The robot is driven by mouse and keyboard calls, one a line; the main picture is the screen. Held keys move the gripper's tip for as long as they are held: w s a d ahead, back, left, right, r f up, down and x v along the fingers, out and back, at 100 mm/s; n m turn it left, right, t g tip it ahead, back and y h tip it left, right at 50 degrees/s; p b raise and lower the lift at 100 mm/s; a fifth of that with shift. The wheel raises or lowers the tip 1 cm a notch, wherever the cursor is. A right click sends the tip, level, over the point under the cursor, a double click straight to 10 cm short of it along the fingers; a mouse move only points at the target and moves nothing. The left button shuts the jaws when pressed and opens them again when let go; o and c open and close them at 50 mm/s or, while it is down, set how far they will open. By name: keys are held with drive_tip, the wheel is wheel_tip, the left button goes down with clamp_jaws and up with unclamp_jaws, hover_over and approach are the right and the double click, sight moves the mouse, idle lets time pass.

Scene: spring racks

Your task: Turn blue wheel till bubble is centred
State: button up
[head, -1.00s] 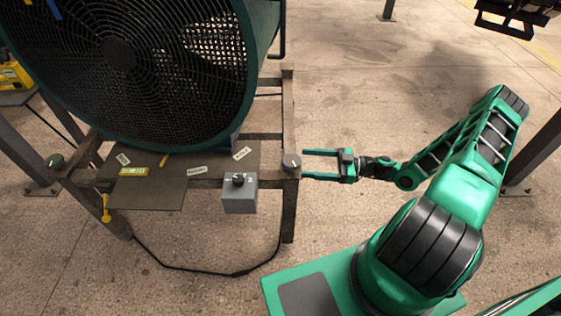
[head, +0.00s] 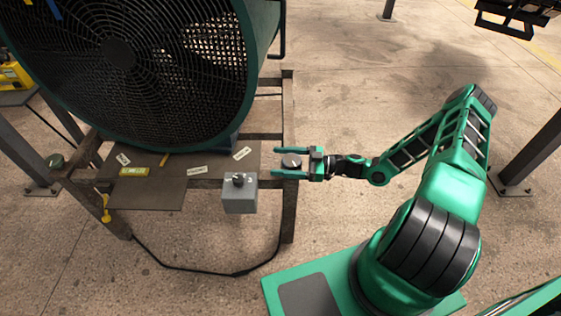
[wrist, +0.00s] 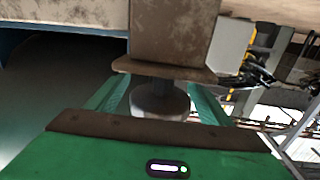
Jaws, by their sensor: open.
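A grey round wheel (head: 291,161) sits at the right front corner of the brown steel frame. My open gripper (head: 276,161) has one finger on each side of it, with no clear contact. In the wrist view the same wheel (wrist: 160,100) shows between the fingers, under a rusty bracket. A dark green wheel (head: 54,161) sits at the frame's left corner. No wheel looks plainly blue. A yellow-green level vial (head: 134,171) lies on the front plate; its bubble is too small to make out.
A large caged fan (head: 120,60) stands on the frame (head: 289,110). A grey box with a black knob (head: 239,196) hangs at the front, left of my gripper. Small white labels lie on the plate (head: 150,195). A yellow handle (head: 106,210) hangs at left.

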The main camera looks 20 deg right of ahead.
drive_tip(key=shift+c, duration=0.7)
drive_tip(key=c, duration=0.9)
drive_tip(key=shift+w+d+m+t+h, duration=0.2)
drive_tip(key=shift+m+t+h, duration=0.4)
drive_tip(key=shift+t, duration=0.4)
drive_tip(key=o, duration=1)
drive_tip(key=shift+o, duration=0.2)
drive_tip(key=v, duration=1)
drive_tip(key=shift+d, duration=0.35)
drive_tip(key=shift+s, duration=0.15)
